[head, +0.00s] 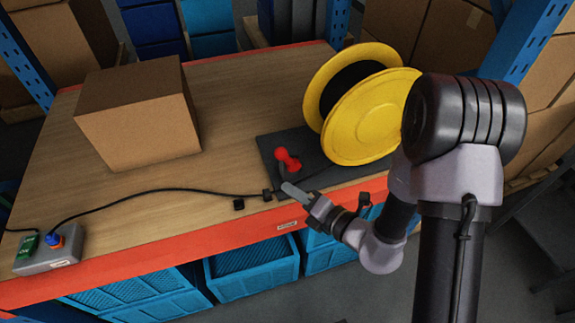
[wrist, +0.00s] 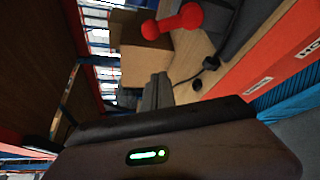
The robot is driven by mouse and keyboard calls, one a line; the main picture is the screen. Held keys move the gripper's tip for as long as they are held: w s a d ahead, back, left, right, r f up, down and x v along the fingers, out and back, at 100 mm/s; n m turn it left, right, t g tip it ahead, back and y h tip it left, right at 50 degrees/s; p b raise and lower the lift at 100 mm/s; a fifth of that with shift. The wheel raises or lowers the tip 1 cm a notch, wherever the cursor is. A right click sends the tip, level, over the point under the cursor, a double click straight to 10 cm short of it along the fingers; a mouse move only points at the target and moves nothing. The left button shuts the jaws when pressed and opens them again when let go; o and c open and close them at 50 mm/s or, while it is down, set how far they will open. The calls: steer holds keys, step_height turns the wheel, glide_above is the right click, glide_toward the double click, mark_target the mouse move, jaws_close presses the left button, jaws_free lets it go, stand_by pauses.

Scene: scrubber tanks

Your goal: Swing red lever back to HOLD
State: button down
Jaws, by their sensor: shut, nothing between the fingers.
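The red lever (head: 287,159) stands on a dark plate (head: 268,146) near the front edge of the bench. It has a rounded knob at each end, and it also shows at the top of the wrist view (wrist: 172,22). My gripper (head: 290,188) is shut and empty, in front of the lever and apart from it in the head view. Its fingers (wrist: 158,90) also show shut in the wrist view. A white label starting "HO" (wrist: 311,50) is on the orange-red bench edge, partly cut off. A second label (wrist: 258,87) is too small to read.
A yellow cable reel (head: 372,117) stands right behind the lever. A cardboard box (head: 140,115) stands at left on the bench. A black cable runs along the front to a grey socket box (head: 50,256). Small black clips (head: 239,204) sit near the edge. Blue crates (head: 250,271) are below.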

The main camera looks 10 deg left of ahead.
mark_target(283, 155)
steer(key=shift+a, duration=0.15)
steer(key=w+a+b, duration=0.3)
steer(key=w+a, duration=0.2)
steer(key=w, duration=0.2)
steer(key=shift+w+a+f, duration=0.15)
steer(key=shift+w+a, duration=0.1)
steer(key=shift+w, duration=0.05)
steer(key=shift+d, duration=0.1)
stand_by(0.3)
steer(key=d+r+m+y+p, duration=0.1)
steer(key=w+d+m+y+p, duration=0.1)
steer(key=m, duration=0.1)
steer(key=shift+w+d+r+m, duration=0.1)
steer(key=shift+w+r+m, duration=0.1)
steer(key=shift+r+m, duration=0.15)
steer(key=shift+w+d+r+m+t+y+p, duration=0.15)
steer(key=shift+w+d+m+t+y, duration=0.25)
steer(key=shift+d+m, duration=0.5)
steer(key=shift+w+d+f+m+t+y+p, duration=0.1)
steer(key=shift+w+d+m+t+y+p, duration=0.35)
steer(key=shift+m, duration=0.75)
steer(key=shift+w+d+r+m+t+y, duration=0.1)
steer(key=shift+w+d+m+t+y, duration=0.15)
steer(key=shift+w+d+m+t, duration=0.55)
